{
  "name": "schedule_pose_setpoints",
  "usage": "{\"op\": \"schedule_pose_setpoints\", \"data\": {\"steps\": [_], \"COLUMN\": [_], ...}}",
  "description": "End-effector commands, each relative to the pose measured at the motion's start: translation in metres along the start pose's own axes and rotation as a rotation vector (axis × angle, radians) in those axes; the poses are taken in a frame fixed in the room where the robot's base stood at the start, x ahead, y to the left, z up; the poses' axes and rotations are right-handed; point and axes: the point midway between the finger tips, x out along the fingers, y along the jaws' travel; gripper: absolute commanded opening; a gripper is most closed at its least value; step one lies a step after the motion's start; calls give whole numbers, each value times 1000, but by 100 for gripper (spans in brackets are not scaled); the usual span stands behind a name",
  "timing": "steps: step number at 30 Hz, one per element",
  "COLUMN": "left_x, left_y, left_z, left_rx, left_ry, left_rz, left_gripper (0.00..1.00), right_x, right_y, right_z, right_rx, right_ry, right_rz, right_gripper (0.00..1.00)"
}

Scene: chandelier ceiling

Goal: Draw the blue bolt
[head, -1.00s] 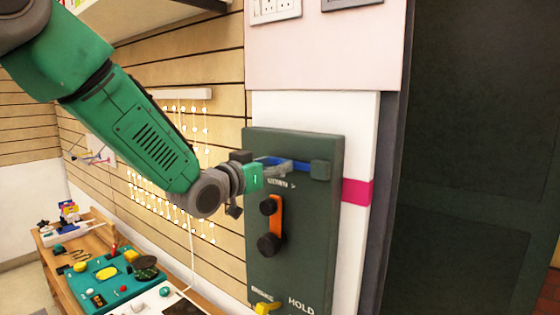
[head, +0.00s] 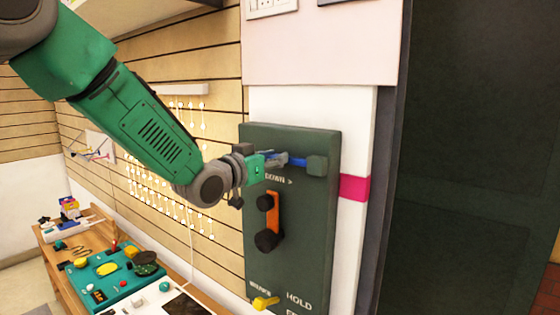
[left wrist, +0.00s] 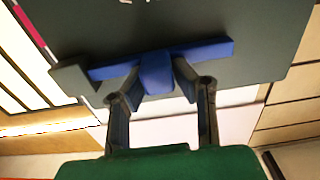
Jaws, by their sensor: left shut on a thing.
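The blue bolt (head: 297,162) is a flat bar lying across the upper part of a dark green panel (head: 290,220). Its right end reaches a dark green block (head: 316,165); I cannot tell how far it goes in. In the left wrist view the bar (left wrist: 210,49) runs across the panel, with a blue knob (left wrist: 155,73) standing out from it. My left gripper (head: 277,159) is at the bolt's left part, its fingers shut on both sides of the knob. Its fingers hide part of the bar. My right gripper is not in view.
Below the bolt, the panel carries an orange lever (head: 273,216) with black knobs and a yellow handle (head: 265,303). A wooden bench (head: 62,270) with a teal board (head: 118,280) stands at lower left. A dark door (head: 475,160) is at right.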

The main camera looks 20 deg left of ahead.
Motion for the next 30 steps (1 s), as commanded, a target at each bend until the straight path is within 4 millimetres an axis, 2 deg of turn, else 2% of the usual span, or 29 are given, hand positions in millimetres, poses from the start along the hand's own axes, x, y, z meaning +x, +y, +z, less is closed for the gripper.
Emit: {"op": "schedule_pose_setpoints", "data": {"steps": [1, 5, 14, 15, 16, 17, 26, 30], "left_x": [-1, -2, -2, -2, -2, -2, -1, -12], "left_y": [-14, -34, -41, -41, -41, -40, -38, -38], "left_z": [4, 4, 6, 6, 6, 6, 4, 4], "left_rx": [-4, -5, -4, -4, -4, -4, -2, -3], "left_ry": [-9, -9, -9, -9, -9, -9, -8, -9], "left_rz": [-7, -6, -5, -6, -7, -7, -5, -5], "left_gripper": [0, 0, 0, 27, 37, 43, 43, 43], "right_x": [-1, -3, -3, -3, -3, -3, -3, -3], "right_y": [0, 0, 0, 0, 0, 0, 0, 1], "right_z": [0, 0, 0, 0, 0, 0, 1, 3], "right_rx": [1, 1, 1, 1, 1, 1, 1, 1], "right_ry": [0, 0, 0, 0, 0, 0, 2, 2], "right_rz": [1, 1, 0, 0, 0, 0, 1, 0], "right_gripper": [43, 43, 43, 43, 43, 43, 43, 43]}}
